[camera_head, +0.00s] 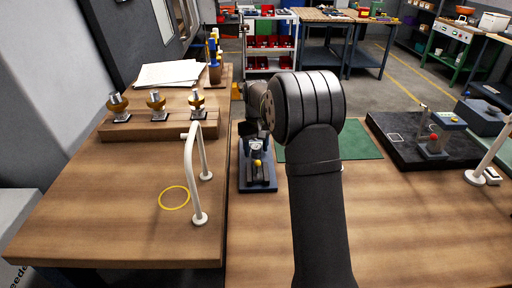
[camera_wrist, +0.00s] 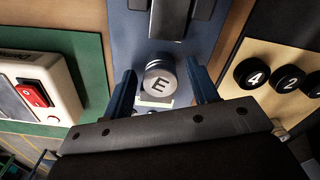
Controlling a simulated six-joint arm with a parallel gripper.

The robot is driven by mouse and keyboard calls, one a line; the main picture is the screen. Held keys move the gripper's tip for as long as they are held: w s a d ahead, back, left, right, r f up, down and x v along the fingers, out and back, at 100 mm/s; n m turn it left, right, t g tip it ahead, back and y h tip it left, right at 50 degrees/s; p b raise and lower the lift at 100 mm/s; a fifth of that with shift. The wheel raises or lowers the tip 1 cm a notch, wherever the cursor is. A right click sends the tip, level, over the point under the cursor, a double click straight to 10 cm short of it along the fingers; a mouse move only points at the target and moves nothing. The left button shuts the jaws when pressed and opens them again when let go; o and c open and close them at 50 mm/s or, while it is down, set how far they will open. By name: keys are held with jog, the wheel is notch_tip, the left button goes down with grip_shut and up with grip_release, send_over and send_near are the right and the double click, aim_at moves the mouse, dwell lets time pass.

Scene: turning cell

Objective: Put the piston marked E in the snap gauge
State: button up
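The piston marked E (camera_wrist: 159,84) is a short grey cylinder with a black letter on its end face. In the wrist view it stands out between the two blue fingers of my gripper (camera_wrist: 162,88), with a narrow gap showing on each side. It is over the blue base plate (camera_wrist: 120,35), next to a dark grey fixture (camera_wrist: 182,12). In the head view this blue base (camera_head: 257,185) carries a dark device with a yellow ball (camera_head: 257,163), which looks like the snap gauge. My gripper is just behind it, largely hidden by my arm. The piston cannot be made out there.
A wooden rack (camera_head: 160,130) with brass and silver pieces is at left, behind a white rail (camera_head: 188,165). A green mat (camera_head: 358,140) lies right of the base. A switch box (camera_wrist: 38,90) and numbered black knobs (camera_wrist: 252,74) flank my gripper. The front right table is clear.

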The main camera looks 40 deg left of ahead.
aim_at(256, 146)
notch_tip(256, 146, up, 12)
jog(key=shift+r, duration=0.2)
dwell(0.4)
jog(key=shift+f, duration=0.1)
notch_tip(256, 146, down, 12)
jog(key=shift+f, duration=0.1)
jog(key=shift+r, duration=1.95)
jog(key=shift+f, duration=0.15)
